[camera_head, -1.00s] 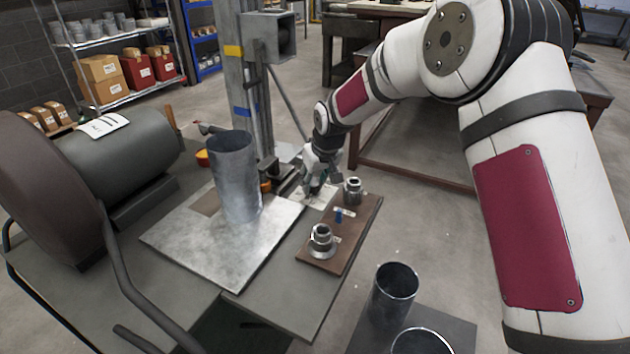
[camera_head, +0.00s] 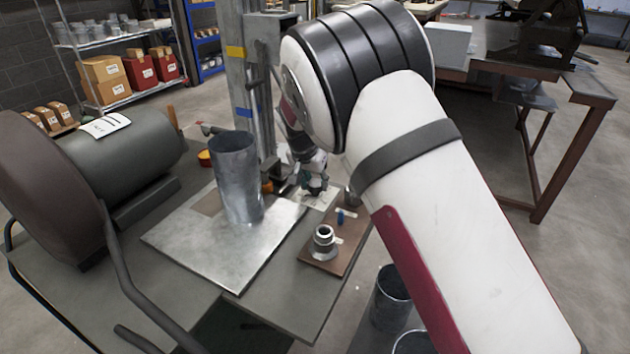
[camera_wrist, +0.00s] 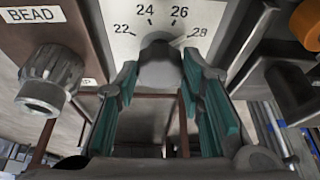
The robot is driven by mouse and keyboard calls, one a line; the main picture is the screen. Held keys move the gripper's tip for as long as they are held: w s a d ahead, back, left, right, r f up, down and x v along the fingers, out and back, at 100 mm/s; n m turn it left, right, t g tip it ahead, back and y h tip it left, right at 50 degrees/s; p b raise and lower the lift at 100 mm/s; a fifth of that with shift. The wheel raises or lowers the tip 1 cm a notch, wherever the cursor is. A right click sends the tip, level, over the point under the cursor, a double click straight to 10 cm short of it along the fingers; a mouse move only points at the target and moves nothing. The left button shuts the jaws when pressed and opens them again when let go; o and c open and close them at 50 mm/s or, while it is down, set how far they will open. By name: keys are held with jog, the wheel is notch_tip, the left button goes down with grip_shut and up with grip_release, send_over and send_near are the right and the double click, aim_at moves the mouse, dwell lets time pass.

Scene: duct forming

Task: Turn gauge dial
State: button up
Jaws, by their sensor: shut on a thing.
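The gauge dial (camera_wrist: 160,66) is a grey knob in the middle of the wrist view, in front of a white scale plate (camera_wrist: 146,22) marked 22, 24, 26 and 28. My gripper (camera_wrist: 161,78) has its teal-padded fingers on both sides of the dial and is shut on it. The dial's pointer is too unclear to read. In the head view my gripper (camera_head: 313,188) is at the far end of the bench, beside the machine column. The dial is hidden behind it there.
A second knob (camera_wrist: 50,78) is left of the dial, under a BEAD label (camera_wrist: 33,15). An orange part (camera_wrist: 306,24) is at upper right. A sheet-metal tube (camera_head: 238,178) stands on a metal sheet (camera_head: 190,240) left of my gripper. A brown board (camera_head: 335,258) holds metal fittings.

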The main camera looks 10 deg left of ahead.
jog(key=shift+m, duration=0.6)
jog(key=shift+f, duration=0.1)
jog(key=o, duration=1.1)
jog(key=v, duration=1.2)
jog(key=shift+w+a, duration=0.2)
jog(key=shift+a, duration=0.1)
